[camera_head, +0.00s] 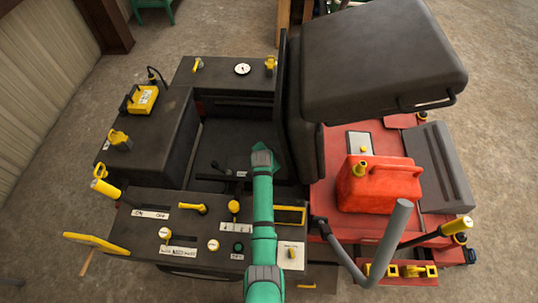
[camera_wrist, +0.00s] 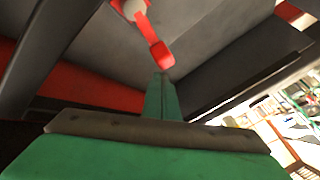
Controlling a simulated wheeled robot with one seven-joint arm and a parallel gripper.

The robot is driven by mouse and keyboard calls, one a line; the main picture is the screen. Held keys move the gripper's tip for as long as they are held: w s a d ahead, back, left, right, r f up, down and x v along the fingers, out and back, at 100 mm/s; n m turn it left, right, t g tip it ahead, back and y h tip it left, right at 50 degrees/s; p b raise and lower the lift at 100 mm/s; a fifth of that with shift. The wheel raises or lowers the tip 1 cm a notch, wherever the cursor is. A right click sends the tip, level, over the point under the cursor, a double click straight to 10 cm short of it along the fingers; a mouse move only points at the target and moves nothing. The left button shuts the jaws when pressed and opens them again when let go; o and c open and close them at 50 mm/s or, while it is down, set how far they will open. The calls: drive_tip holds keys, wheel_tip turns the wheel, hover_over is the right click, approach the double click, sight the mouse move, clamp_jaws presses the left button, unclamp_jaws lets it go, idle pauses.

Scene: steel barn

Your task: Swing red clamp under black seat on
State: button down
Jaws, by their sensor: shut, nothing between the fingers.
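The red clamp (camera_wrist: 157,45) shows in the wrist view as a short red lever on a pale round pivot (camera_wrist: 134,9), against a dark grey surface. Its lower end is just above the tip of my gripper (camera_wrist: 163,80); I cannot tell whether they touch. My gripper is shut and empty, its green fingers together and pointing at the clamp. In the head view my green arm reaches into the dark middle of the machine, with my gripper (camera_head: 263,148) near its end. The clamp is not visible there. A large black padded block, seemingly the seat (camera_head: 385,55), is at upper right.
Black panels with yellow knobs and levers (camera_head: 192,208) lie left of and below my arm. A red fuel can (camera_head: 378,184) stands on the red deck at right. A grey bent bar (camera_head: 385,245) rises in front of it. In the wrist view dark beams flank my gripper.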

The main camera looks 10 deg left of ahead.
drive_tip(key=v, duration=1)
drive_tip(key=shift+s+r, duration=0.25)
drive_tip(key=shift+r, duration=0.05)
drive_tip(key=shift+d+f, duration=0.1)
drive_tip(key=s+n+t, duration=0.1)
drive_tip(key=s, duration=0.1)
drive_tip(key=s+n+t+y, duration=0.1)
drive_tip(key=s, duration=0.1)
drive_tip(key=s+r+n+y, duration=0.1)
drive_tip(key=s+n, duration=0.1)
drive_tip(key=shift+a+r+t, duration=0.1)
drive_tip(key=shift+a+t, duration=0.2)
drive_tip(key=shift+t, duration=0.1)
drive_tip(key=s+d+r+n+t+y, duration=0.2)
drive_tip(key=s+r+n+t, duration=0.2)
drive_tip(key=s+r, duration=0.5)
drive_tip(key=s+d+r+h, duration=0.1)
drive_tip(key=s+d, duration=0.3)
drive_tip(key=s, duration=0.5)
drive_tip(key=s+d+r+h, duration=0.2)
drive_tip(key=s+d+r, duration=0.1)
drive_tip(key=s, duration=0.7)
drive_tip(key=s+d+r+t+h, duration=0.1)
drive_tip(key=s+d+r, duration=0.1)
drive_tip(key=s+d, duration=0.4)
drive_tip(key=s, duration=0.3)
drive_tip(key=shift+s+r+h, duration=0.25)
drive_tip(key=shift+r+h, duration=0.05)
drive_tip(key=shift+r, duration=0.05)
